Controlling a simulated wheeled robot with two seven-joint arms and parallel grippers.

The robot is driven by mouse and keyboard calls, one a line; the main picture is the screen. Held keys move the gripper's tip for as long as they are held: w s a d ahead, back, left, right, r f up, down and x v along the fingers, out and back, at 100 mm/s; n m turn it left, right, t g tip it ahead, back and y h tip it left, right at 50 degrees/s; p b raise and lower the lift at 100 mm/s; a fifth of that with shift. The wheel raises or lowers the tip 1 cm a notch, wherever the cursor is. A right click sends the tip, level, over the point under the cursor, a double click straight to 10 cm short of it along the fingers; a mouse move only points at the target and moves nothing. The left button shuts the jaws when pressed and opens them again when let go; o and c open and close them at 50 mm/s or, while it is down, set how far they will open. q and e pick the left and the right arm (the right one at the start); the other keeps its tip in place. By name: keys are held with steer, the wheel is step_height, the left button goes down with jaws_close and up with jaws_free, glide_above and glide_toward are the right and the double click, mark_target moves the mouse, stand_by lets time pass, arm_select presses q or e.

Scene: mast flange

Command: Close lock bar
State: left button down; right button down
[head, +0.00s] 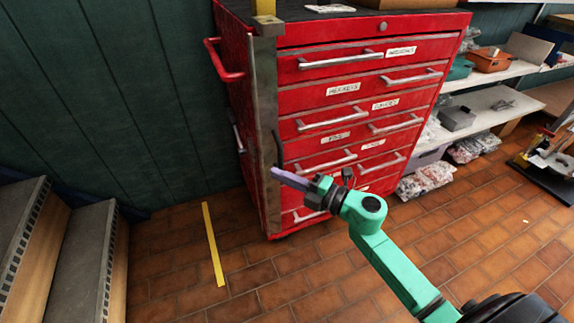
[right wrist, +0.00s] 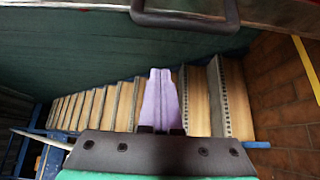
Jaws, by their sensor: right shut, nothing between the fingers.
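The lock bar (head: 265,110) is a long upright grey metal strip at the left front corner of the red tool cabinet (head: 240,130). The drawer fronts to its right are uncovered. A dark handle (head: 279,150) sits on the bar's lower half, and a dark handle also shows at the top of the right wrist view (right wrist: 185,22). My right gripper (head: 274,172) has pale purple fingers, shut and empty. Its tips are just below the handle in the head view; I cannot tell whether they touch. The fingers point toward the handle in the wrist view (right wrist: 160,75). My left gripper is out of view.
A red side handle (head: 222,62) sticks out at the cabinet's left. Wooden stairs (head: 70,235) stand at the lower left. A yellow strip (head: 213,245) lies on the tiled floor. Shelves with bins (head: 490,60) stand at the right. Floor left of the cabinet is clear.

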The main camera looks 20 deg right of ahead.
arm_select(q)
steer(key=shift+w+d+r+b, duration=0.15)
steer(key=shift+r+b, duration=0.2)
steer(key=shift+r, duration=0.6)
arm_select(e)
steer(key=w+d, duration=0.2)
steer(key=w, duration=0.1)
steer(key=shift+w+d, duration=0.15)
steer(key=shift+d, duration=0.05)
